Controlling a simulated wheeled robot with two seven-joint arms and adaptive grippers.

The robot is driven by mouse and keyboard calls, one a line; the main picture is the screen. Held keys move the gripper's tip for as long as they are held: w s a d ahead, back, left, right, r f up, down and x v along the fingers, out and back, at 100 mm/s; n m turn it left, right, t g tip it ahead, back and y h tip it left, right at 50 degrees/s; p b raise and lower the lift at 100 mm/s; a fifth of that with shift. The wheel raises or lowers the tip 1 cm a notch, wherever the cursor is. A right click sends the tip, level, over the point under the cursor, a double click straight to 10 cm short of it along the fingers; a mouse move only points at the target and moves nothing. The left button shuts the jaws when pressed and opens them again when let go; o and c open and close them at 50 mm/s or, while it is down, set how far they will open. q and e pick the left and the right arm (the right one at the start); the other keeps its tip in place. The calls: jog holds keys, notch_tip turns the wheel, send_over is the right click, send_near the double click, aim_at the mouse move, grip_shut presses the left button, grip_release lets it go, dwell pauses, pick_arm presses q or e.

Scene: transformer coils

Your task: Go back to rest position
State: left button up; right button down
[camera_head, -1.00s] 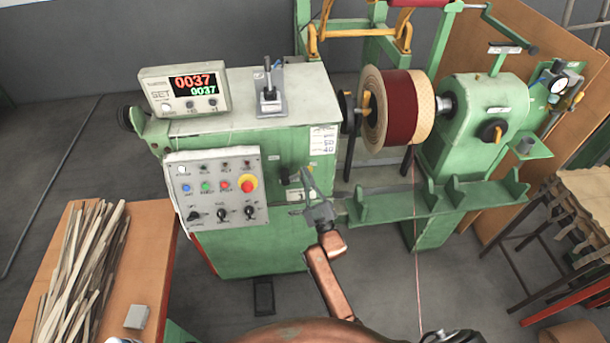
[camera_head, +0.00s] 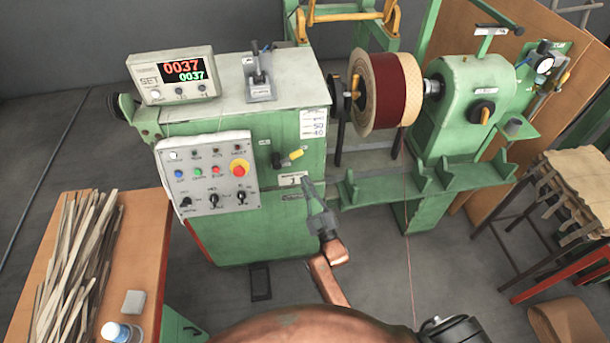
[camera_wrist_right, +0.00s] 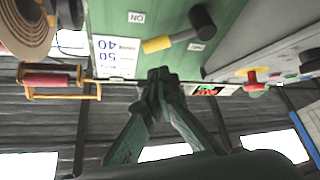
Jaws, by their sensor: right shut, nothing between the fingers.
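My right gripper (camera_head: 308,184) is in front of the green winding machine (camera_head: 240,245), just below a yellow-tipped lever (camera_head: 290,157). Its fingers are together with nothing between them. In the right wrist view the closed fingertips (camera_wrist_right: 160,74) point toward the machine's green face, apart from the lever (camera_wrist_right: 180,36), which has a yellow end and a black end. My left gripper does not show in any view.
A control panel (camera_head: 210,177) with a red button and a counter display reading 0037 (camera_head: 183,72) are on the machine. A dark red coil (camera_head: 386,92) sits on the spindle. A table with wood strips (camera_head: 140,245) stands at left, a stool (camera_head: 578,180) at right.

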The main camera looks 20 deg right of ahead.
jog(key=shift+s+d, duration=0.1)
jog(key=shift+s, duration=0.15)
dwell(0.3)
jog(key=s+f+m+g, duration=0.1)
jog(key=s+f+g, duration=0.15)
jog(key=f, duration=0.95)
jog(key=s+f+g, duration=0.1)
jog(key=f+g, duration=0.2)
jog(key=f, duration=0.9)
jog(key=s+d+f+m+g, duration=0.1)
jog(key=s+f+g, duration=0.2)
jog(key=s+f, duration=0.5)
jog(key=s+d+f+m+g, duration=0.1)
jog(key=s+d+f+g, duration=0.3)
jog(key=f, duration=0.8)
jog(key=s+d+f+m+g, duration=0.1)
jog(key=s+f+g, duration=0.2)
jog(key=s+f, duration=0.4)
jog(key=s+d+f+g+h, duration=0.1)
jog(key=s+f, duration=0.6)
jog(key=s, duration=1.5)
jog(key=s+d+f+m+g+h, duration=0.1)
jog(key=s+d+f+g, duration=0.2)
jog(key=s, duration=1.2)
notch_tip(320, 180, down, 4)
jog(key=g, duration=0.3)
jog(key=shift+d+m, duration=0.15)
jog(key=shift+m, duration=0.15)
